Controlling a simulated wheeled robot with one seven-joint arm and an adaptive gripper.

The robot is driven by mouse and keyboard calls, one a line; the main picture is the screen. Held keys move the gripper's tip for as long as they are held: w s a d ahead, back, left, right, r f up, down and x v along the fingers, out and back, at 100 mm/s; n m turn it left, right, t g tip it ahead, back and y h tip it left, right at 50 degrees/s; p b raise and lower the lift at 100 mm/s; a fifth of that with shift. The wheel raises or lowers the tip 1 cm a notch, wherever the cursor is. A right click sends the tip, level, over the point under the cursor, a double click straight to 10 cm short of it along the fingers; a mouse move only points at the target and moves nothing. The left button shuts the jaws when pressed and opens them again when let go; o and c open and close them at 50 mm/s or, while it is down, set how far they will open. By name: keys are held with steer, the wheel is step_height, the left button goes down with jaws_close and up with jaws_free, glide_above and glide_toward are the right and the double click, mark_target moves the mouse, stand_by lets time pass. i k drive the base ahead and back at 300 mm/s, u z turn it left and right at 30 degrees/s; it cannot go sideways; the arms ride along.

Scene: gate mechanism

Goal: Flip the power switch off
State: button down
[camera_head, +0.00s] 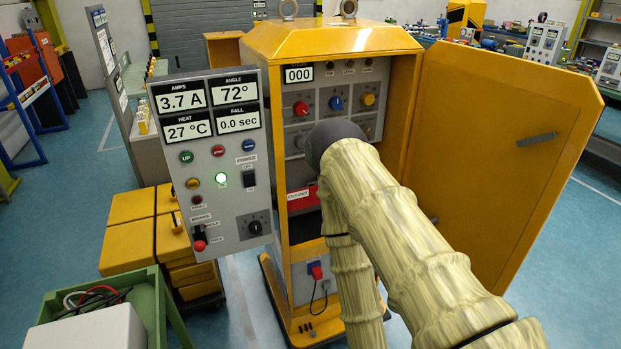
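A grey control panel (229,218) stands upright left of the yellow cabinet. The power switch (249,179) is a black rocker under the POWER label, on the panel's right side. Its exact position is too small to tell. The displays (211,108) read 3.7 A, 72°, 27 °C and 0.0 sec. My sleeved arm fills the right foreground, bending at a dark joint in front of the cabinet. My gripper is not in view, so I cannot tell its distance from the switch.
The yellow cabinet (333,40) has its door (500,150) swung open to the right. Yellow boxes (128,245) stand left of the panel. A green bin (150,310) with cables is at the lower left.

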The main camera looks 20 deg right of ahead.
mark_target(248, 177)
steer(key=z, duration=2.3)
steer(key=k, duration=0.85)
steer(key=u, duration=1.55)
steer(key=i, duration=0.5)
steer(key=u, duration=0.1)
